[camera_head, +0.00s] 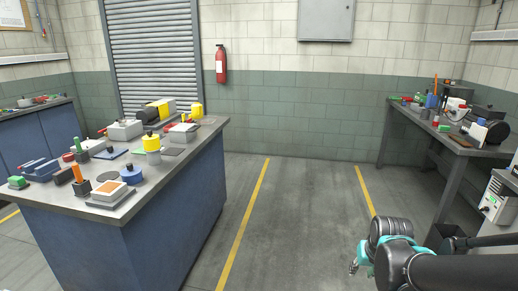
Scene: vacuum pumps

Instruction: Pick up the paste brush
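I cannot clearly pick out the paste brush at this size. An upright orange handle (80,175) stands near the front left of the blue workbench (190,210), and it may be a brush. Another upright orange stick (435,84) shows among the items on the right table; I cannot tell what it is. My gripper (354,268) is at the lower right, above the floor and well apart from both surfaces. Its fingers are small and partly hidden behind my arm, so I cannot tell whether they are open.
The workbench top holds several pump parts, a yellow cylinder (152,143) and a blue round part (133,174). The right table (398,112) is crowded. Bare floor (300,210) with yellow lines lies between. A fire extinguisher (221,65) hangs on the back wall.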

